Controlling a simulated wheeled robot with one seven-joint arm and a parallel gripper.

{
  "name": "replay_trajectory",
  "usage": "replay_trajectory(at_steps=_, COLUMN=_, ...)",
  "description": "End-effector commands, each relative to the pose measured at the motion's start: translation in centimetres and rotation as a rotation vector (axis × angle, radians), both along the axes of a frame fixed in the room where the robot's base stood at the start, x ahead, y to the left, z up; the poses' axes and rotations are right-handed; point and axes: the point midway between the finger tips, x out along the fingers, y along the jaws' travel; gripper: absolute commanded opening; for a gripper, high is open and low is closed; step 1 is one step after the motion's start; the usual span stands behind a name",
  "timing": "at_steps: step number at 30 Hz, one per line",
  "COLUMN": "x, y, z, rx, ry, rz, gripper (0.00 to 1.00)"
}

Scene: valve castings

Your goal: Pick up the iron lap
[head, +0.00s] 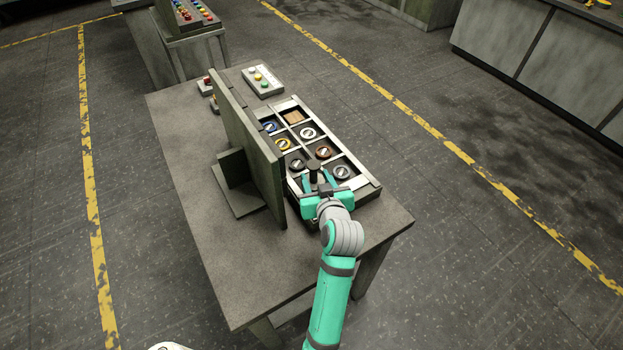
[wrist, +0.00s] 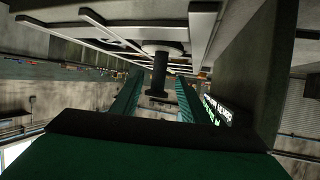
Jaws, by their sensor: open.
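The iron lap appears to be the dark, knobbed piece (head: 314,168) standing upright at the near end of the compartment tray (head: 372,190). In the wrist view its dark stem (wrist: 159,72) shows between the fingers, with a pale round base beyond it. My gripper (head: 319,182) is open, with one finger on each side of the stem. In the wrist view my gripper (wrist: 158,84) shows a gap between the stem and each finger. The lap's lower part is hidden in the head view.
An upright grey panel (head: 250,145) stands close left of the tray and my gripper. A button box (head: 262,82) sits behind. The table's front left (head: 240,265) is clear.

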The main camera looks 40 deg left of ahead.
Motion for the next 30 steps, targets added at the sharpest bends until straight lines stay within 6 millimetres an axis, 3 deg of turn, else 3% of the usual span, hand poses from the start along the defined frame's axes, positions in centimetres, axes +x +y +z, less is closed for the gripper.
replay_trajectory(at_steps=21, x=4.9, y=5.4, z=-1.7, rx=-0.001, ry=0.0, rz=-0.001, gripper=0.41)
replay_trajectory(at_steps=30, x=5.1, y=5.6, z=-1.8, rx=0.0, ry=0.0, rz=-0.001, gripper=0.38)
